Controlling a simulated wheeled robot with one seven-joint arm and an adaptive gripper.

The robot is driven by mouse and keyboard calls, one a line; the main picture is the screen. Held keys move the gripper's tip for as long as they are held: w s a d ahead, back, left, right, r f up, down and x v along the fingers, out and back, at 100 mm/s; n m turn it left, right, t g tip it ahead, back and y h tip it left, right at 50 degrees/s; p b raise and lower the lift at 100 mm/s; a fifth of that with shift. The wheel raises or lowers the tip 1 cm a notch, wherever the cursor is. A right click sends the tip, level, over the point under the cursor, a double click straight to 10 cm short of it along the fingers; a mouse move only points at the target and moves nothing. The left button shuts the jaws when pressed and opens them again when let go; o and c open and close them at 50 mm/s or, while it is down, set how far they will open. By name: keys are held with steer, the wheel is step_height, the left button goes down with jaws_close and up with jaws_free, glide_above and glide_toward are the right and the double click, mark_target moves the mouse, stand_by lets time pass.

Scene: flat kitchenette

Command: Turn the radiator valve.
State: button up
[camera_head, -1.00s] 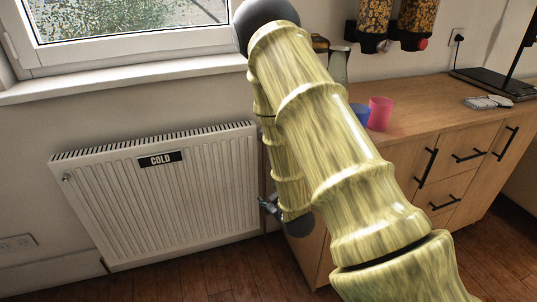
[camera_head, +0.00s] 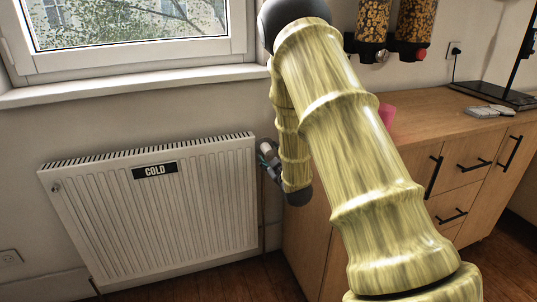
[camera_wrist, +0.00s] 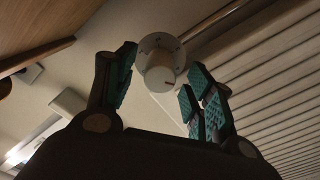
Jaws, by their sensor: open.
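My gripper (camera_wrist: 163,78) is open and empty; I cannot tell how deep the knob sits between the fingers. In the head view my gripper (camera_head: 269,162) is at the right end of the white radiator (camera_head: 160,215), partly hidden by my arm. The radiator bears a black "COLD" label (camera_head: 155,170).
A wooden cabinet (camera_head: 400,190) with black handles stands just right of the radiator, leaving a narrow gap. A pink cup (camera_head: 387,114) on its top is partly hidden by my arm. The window sill (camera_head: 130,83) runs above the radiator.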

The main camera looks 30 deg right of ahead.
mark_target(271, 154)
steer(key=shift+x, duration=1.75)
steer(key=c, duration=1)
